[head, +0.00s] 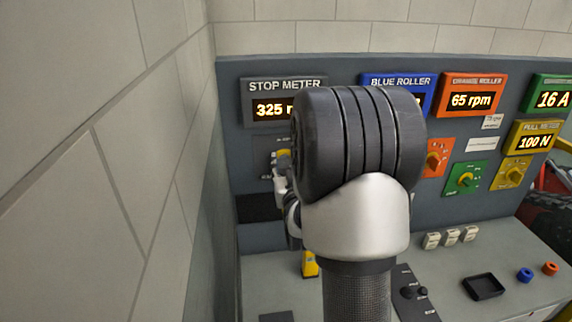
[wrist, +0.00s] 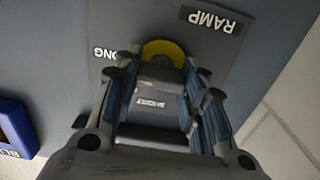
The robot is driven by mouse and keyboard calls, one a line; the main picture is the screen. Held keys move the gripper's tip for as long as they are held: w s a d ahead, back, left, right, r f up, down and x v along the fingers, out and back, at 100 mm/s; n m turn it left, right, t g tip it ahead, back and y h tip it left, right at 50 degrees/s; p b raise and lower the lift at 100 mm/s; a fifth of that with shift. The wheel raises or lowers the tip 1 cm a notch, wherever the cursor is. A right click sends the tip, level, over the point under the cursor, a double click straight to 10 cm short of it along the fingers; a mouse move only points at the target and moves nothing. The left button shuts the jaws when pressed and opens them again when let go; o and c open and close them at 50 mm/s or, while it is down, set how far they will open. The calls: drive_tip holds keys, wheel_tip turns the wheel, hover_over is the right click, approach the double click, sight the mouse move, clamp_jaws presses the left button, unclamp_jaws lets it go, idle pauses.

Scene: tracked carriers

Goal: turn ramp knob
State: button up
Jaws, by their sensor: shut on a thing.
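The ramp knob (wrist: 163,50) is yellow and sits on a grey plate on the panel, beside the "RAMP" label (wrist: 216,20). In the wrist view my gripper (wrist: 163,64) has its fingers closed around the knob, and they hide its lower part. In the head view my gripper (head: 286,164) is at the panel below the "STOP METER" display (head: 262,107). A yellow bit of the knob (head: 283,154) shows there. My arm hides much of this area, and the knob's exact angle cannot be told.
A tiled wall (head: 130,150) stands close on the left. Right of my arm, the panel carries an orange knob plate (head: 438,158), a green one (head: 466,178) and a yellow one (head: 511,174). A black tray (head: 483,287) lies on the desk.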

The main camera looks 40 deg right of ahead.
drive_tip(key=shift+c, duration=1.4)
drive_tip(key=shift+n+b, duration=0.3)
drive_tip(key=shift+b, duration=0.2)
drive_tip(key=n+b, duration=0.1)
drive_tip(key=b, duration=0.1)
drive_tip(key=shift+f+n+b, duration=0.15)
drive_tip(key=shift+n+b, duration=0.2)
drive_tip(key=shift+n, duration=0.05)
drive_tip(key=n+b, duration=0.3)
drive_tip(key=b, duration=0.1)
drive_tip(key=shift+w+n+b, duration=0.1)
drive_tip(key=shift+n+b, duration=1.55)
drive_tip(key=shift+n, duration=0.15)
drive_tip(key=shift+r, duration=0.2)
drive_tip(key=o, duration=1.1)
drive_tip(key=shift+c, duration=0.2)
